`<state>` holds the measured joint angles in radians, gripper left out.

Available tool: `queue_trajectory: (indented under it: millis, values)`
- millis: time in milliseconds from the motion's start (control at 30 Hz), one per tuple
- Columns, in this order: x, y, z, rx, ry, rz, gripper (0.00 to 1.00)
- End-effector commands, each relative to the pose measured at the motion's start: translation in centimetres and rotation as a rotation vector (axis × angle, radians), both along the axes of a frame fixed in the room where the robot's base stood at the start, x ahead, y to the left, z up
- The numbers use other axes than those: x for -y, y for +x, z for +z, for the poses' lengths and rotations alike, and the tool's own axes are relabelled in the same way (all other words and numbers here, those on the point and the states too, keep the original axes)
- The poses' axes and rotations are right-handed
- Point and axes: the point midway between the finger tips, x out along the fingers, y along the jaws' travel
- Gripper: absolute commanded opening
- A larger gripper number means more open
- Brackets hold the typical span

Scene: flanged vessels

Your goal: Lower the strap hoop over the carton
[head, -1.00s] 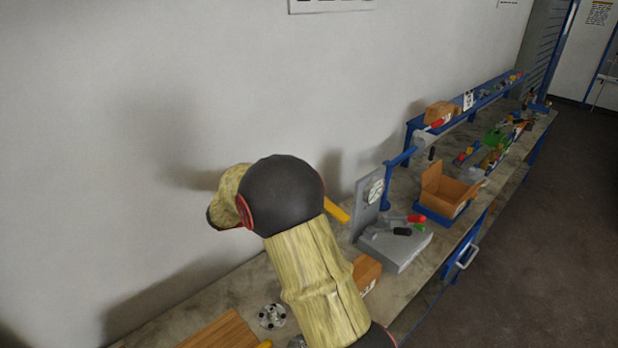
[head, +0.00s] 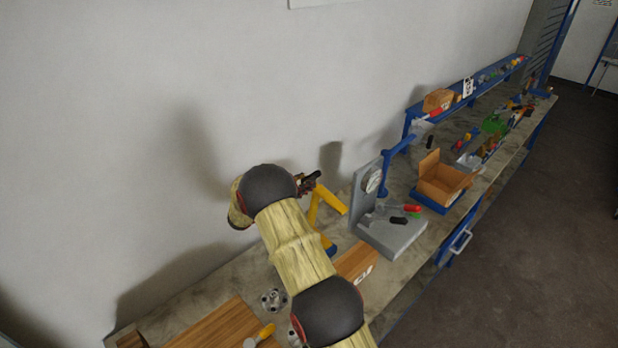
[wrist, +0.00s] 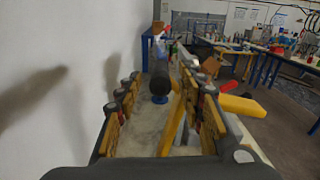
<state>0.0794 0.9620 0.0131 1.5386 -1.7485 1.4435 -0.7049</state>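A brown carton (head: 352,264) with a white label lies on the bench, partly hidden behind my arm in the head view. A yellow bent frame (head: 329,199) stands beyond it over a blue foot; I cannot tell whether it is the strap hoop or a stand for it. My gripper (head: 308,183) is by the top of this frame, near the wall. In the wrist view my gripper (wrist: 163,112) has its fingers well apart. A slanting yellow bar (wrist: 174,125) shows between them, near the right finger, and a dark cylinder (wrist: 160,78) farther off. Neither looks clamped.
A grey gauge stand (head: 390,236) with colored-handled tools is right of the yellow frame. An open cardboard box (head: 441,184) sits farther along. A wooden board (head: 215,335) and a metal flange (head: 273,299) are at the near end. The wall is close on the left.

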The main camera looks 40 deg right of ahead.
Motion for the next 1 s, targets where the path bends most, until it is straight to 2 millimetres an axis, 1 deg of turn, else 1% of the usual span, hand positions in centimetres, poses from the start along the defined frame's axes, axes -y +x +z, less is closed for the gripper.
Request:
queue_trajectory:
  millis: [33,100,200,333,567,1000]
  values:
    - [0.8,0.1,0.1,0.000,0.000,-0.001,0.39]
    - [1.6,0.2,0.0,-0.001,0.000,-0.001,0.39]
    - [2.3,0.3,0.0,0.000,0.000,-0.001,0.39]
    - [2.7,0.4,0.0,0.001,0.000,0.001,0.39]
    - [2.8,0.4,0.0,0.001,0.000,0.001,0.38]
    - [2.7,0.4,0.0,0.001,0.000,0.001,0.13]
